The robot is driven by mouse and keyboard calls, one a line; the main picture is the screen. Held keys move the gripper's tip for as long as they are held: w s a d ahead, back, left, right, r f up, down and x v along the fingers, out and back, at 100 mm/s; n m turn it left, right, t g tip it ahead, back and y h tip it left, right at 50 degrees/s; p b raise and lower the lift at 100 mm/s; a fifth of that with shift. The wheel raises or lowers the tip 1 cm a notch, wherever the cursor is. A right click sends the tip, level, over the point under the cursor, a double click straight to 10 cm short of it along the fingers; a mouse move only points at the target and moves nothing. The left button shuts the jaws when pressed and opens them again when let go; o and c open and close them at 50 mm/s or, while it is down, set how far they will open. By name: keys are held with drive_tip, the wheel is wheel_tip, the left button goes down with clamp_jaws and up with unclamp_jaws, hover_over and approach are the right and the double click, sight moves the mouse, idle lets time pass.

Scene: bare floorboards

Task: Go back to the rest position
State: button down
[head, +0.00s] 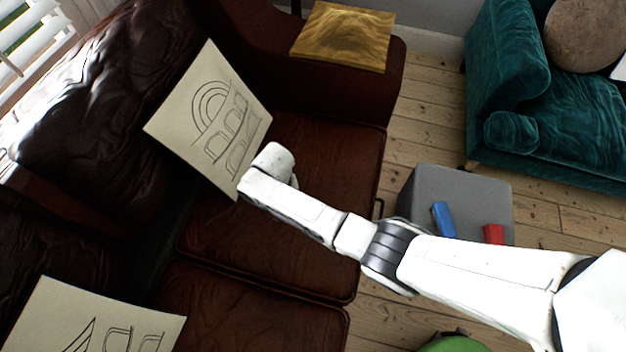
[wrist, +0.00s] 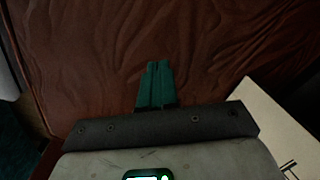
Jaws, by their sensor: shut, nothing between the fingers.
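My gripper (wrist: 158,66) shows in the wrist view with its two dark green fingers together and nothing between them. It points over the reddish-brown leather of the sofa (wrist: 75,45); whether it touches the leather I cannot tell. In the head view my white arm reaches out to the left over the seat of the brown sofa (head: 320,160). Its far end is beside a cream cushion (head: 195,125) with a line drawing. The gripper itself is hidden behind the arm's end there. A pale corner of a cushion (wrist: 265,120) shows at the right of the wrist view.
A grey box-like stool (head: 455,190) with a blue block (head: 443,219) and a red block (head: 494,234) on it stands close beyond my arm. A gold cushion (head: 343,36) lies on the sofa arm. A teal armchair (head: 570,125) is at upper right. Floorboards (head: 420,110) lie clear between.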

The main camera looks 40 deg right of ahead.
wheel_tip(320, 180, up, 3)
drive_tip(key=shift+r+p, duration=0.1)
drive_tip(key=shift+p, duration=0.95)
